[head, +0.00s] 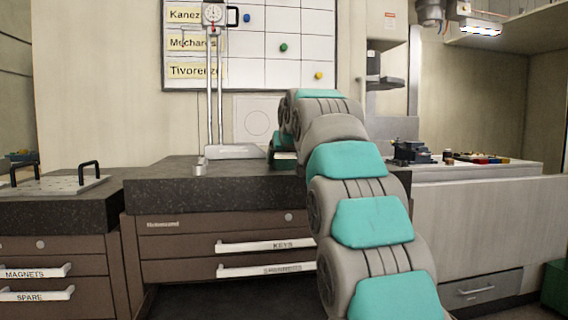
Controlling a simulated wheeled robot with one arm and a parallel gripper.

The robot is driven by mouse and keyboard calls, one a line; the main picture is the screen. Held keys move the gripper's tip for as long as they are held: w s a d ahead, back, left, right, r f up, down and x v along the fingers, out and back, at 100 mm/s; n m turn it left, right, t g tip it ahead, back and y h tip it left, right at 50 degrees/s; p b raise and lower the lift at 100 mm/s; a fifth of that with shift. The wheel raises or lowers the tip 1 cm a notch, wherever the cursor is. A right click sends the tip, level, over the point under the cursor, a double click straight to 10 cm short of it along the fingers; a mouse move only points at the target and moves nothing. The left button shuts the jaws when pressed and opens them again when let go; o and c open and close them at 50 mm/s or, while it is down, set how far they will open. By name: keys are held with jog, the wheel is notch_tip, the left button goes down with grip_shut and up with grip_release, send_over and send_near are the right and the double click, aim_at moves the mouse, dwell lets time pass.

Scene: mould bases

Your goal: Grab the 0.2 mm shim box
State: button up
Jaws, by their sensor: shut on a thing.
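My arm reaches up and over the dark granite plate (160,177) and bends down behind its own links. My gripper (281,151) is at the end, low over the back right of the plate and mostly hidden by the arm. It is shut on a small pale thing (286,157), of which only a sliver shows. This looks like a shim box, but no 0.2 mm label can be read. I cannot tell whether it touches the plate. No other shim box can be made out.
A board (250,75) hangs behind. Drawers with white handles (265,247) are below. A machine bench with a dark vise (412,151) is at right.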

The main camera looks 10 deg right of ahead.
jog(key=c, duration=0.6)
jog(key=shift+r, duration=0.15)
jog(key=shift+r+p, duration=0.4)
jog(key=shift+r, duration=0.9)
